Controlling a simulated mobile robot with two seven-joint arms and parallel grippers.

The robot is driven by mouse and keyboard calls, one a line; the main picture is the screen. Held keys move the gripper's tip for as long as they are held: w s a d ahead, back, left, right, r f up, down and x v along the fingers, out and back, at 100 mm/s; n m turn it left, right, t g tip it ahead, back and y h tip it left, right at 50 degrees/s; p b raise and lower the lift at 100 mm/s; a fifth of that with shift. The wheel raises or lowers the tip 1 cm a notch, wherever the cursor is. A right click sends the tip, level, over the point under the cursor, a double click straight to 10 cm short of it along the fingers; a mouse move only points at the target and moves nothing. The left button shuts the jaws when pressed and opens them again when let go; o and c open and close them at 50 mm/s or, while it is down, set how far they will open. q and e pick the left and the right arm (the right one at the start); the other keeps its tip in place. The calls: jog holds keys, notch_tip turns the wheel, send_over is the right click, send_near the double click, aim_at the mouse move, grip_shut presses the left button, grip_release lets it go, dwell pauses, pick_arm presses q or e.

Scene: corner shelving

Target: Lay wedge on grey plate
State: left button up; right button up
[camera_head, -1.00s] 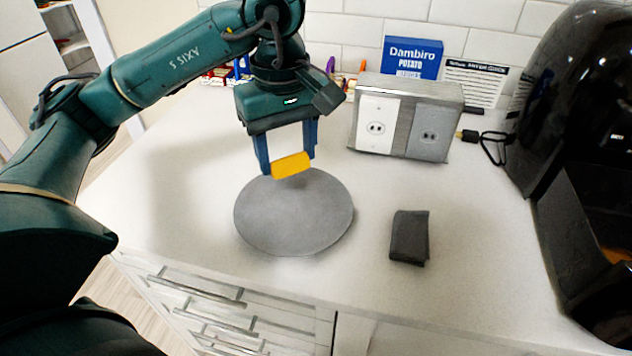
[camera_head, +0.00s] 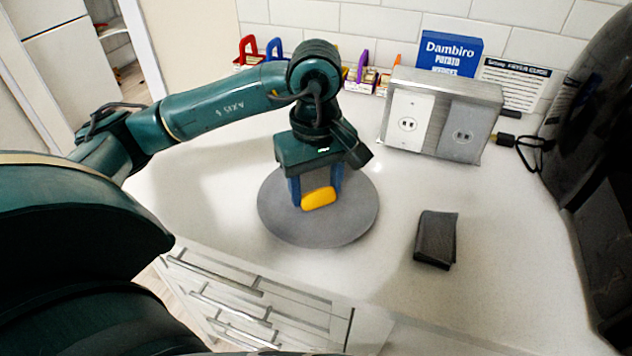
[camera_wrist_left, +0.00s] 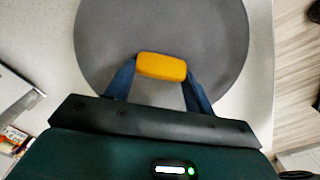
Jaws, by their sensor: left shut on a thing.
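The wedge (camera_head: 319,199) is a yellow-orange block. My left gripper (camera_head: 317,196) is shut on it and points down over the grey plate (camera_head: 345,228), a flat round disc on the counter. The wedge is over the plate, near its middle in the head view; whether it touches the plate I cannot tell. In the left wrist view the wedge (camera_wrist_left: 161,67) sits between the blue fingers, with the plate (camera_wrist_left: 165,25) behind it. My right gripper is not in view.
A dark folded cloth (camera_head: 436,239) lies right of the plate. A metal outlet box (camera_head: 445,110) stands behind, with a blue Dambiro box (camera_head: 449,52) and small coloured baskets (camera_head: 366,78) along the wall. The counter's front edge is near the plate.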

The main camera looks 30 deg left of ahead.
pick_arm(q)
jog(key=shift+f+b, duration=0.2)
jog(key=shift+b, duration=0.1)
jog(key=o, duration=0.9)
jog(key=shift+o, duration=0.2)
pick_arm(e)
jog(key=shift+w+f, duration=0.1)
pick_arm(q)
jog(key=shift+r, duration=0.1)
jog(key=shift+r+p, duration=0.3)
jog(key=shift+p, duration=0.15)
notch_tip(320, 180, up, 12)
jog(key=p, duration=0.1)
jog(key=shift+f, duration=0.2)
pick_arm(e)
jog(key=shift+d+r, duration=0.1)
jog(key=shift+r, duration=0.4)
